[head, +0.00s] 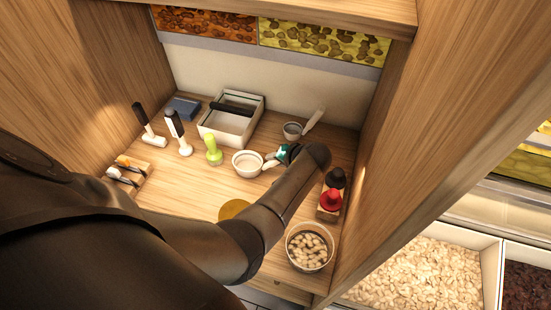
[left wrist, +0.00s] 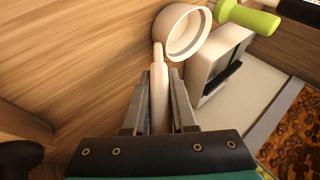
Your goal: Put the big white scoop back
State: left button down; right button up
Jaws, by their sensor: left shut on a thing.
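The big white scoop (head: 247,164) is in the middle of the wooden shelf in the head view, its round bowl facing up. My left gripper (head: 279,156) is shut on its handle, to the right of the bowl. In the left wrist view the scoop's bowl (left wrist: 188,33) is beyond the fingertips, and its handle runs between the two fingers of my left gripper (left wrist: 160,85). I cannot tell whether the bowl touches the shelf. A smaller white scoop with a grey inside (head: 293,130) lies behind, near the back wall. My right gripper is out of view.
A white bin (head: 232,118) stands behind the scoop and a green tool (head: 213,151) to its left. Red and black stamps (head: 331,200) are at the right, a bowl of pale pieces (head: 309,248) at front right. Wooden walls close both sides.

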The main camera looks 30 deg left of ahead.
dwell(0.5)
pick_arm(q)
jog(key=c, duration=0.6)
grip_release()
jog(key=shift+f, duration=0.1)
jog(key=shift+c, duration=0.2)
